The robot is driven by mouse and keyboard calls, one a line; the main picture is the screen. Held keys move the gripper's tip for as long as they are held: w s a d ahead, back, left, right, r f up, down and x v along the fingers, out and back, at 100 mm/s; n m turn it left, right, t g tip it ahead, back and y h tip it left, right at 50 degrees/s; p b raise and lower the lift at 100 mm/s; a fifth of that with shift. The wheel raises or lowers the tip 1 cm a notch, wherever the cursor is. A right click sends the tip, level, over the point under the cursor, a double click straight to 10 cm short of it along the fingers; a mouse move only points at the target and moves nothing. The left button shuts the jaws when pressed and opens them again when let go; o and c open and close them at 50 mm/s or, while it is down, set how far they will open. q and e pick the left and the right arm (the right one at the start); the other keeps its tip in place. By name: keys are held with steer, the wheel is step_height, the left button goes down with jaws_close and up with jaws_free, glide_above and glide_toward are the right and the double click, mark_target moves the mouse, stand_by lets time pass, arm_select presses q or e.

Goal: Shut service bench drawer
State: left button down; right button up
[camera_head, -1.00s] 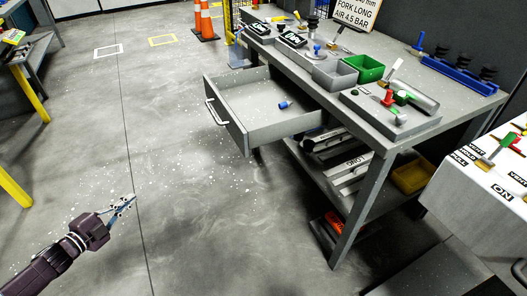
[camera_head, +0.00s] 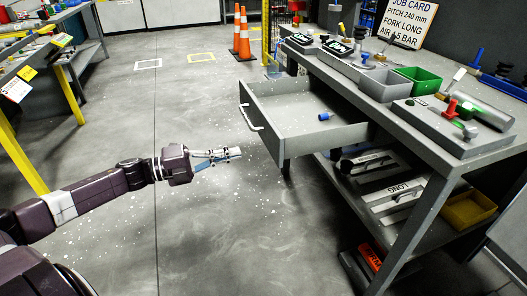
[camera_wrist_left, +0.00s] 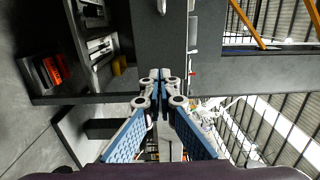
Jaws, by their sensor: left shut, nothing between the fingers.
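The service bench drawer (camera_head: 290,142) is pulled out from under the bench top, toward the left in the head view. Its front panel carries a light bar handle (camera_head: 250,117). A small blue item (camera_head: 324,116) lies in the drawer. My left gripper (camera_head: 238,153) is shut and empty, to the left of the drawer front and apart from it in the picture. In the left wrist view its blue-padded fingers (camera_wrist_left: 163,75) are together, in front of grey panels. I cannot tell the exact gap to the drawer. My right gripper is not in view.
The bench top (camera_head: 440,158) holds bins, tools and a job card sign (camera_head: 408,22). Its lower shelf holds long boxes (camera_head: 385,180) and a yellow bin (camera_head: 468,209). Orange cones (camera_head: 244,35) stand at the back. The floor left of the drawer is clear.

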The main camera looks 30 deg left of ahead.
mark_target(273, 146)
arm_select(q)
steer(key=b+x, duration=0.1)
steer(key=x, duration=0.8)
steer(key=shift+a, duration=0.1)
steer(key=shift+w, duration=0.1)
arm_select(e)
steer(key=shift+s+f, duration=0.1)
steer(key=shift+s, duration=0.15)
